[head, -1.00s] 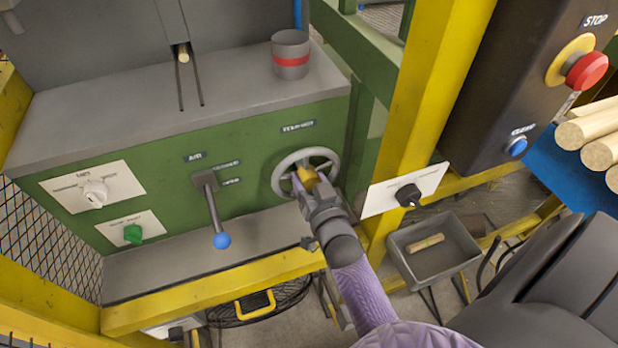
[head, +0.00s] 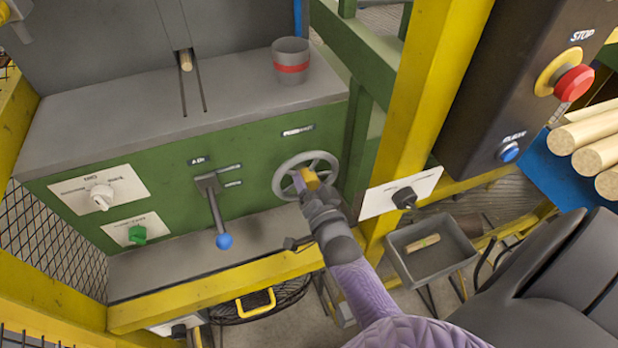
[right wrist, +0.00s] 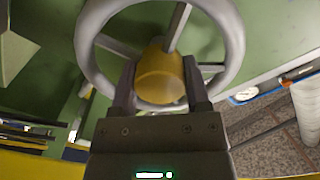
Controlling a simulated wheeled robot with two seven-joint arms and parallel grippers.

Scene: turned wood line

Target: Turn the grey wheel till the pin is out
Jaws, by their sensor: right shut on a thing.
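The grey wheel (head: 306,176) is on the green front of the machine, below a small label. It has a yellow knob (head: 311,180) in front of its spokes. My right gripper (head: 307,183) is shut on this knob; in the right wrist view its two fingers (right wrist: 160,85) are on either side of the knob (right wrist: 161,76), with the wheel's rim (right wrist: 236,50) around it. A pale wooden pin (head: 186,61) shows its end at the top of the slot in the grey upper housing. How deep it sits is hidden. My left gripper is not in view.
A lever with a blue ball (head: 223,241) hangs left of the wheel. A grey cup with a red band (head: 291,61) stands on the ledge. A yellow post (head: 425,100) and a black-knob panel (head: 403,197) are close on the right. A grey bin (head: 440,262) is below.

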